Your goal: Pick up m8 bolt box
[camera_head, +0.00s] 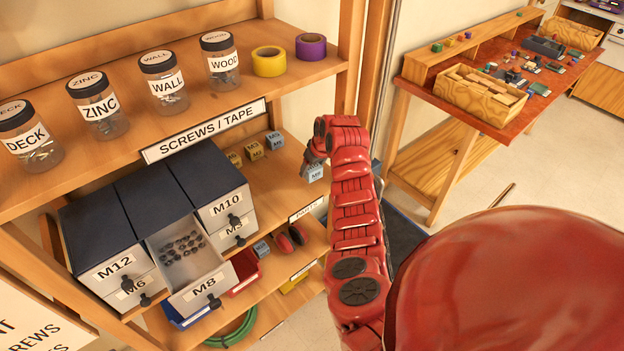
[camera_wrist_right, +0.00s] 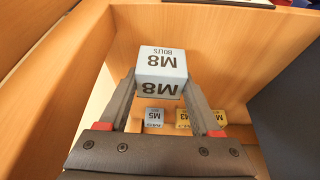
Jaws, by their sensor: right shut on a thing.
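The M8 bolt box (camera_wrist_right: 162,62) is a small pale blue-grey cube marked "M8 BOLTS". In the right wrist view it sits between the two fingertips of my right gripper (camera_wrist_right: 160,84), which is shut on it. In the head view the box (camera_head: 313,173) shows below my right gripper (camera_head: 314,158), at the right end of the middle shelf. I cannot tell whether it touches the shelf. My left gripper is not in view.
Small boxes, including a blue M5 box (camera_head: 274,140), stand further back on the shelf. Left of them is a drawer cabinet (camera_head: 160,200) with its M8 drawer (camera_head: 198,285) pulled out. Above, the upper shelf (camera_head: 190,110) holds jars and tape. A workbench (camera_head: 490,125) stands at right.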

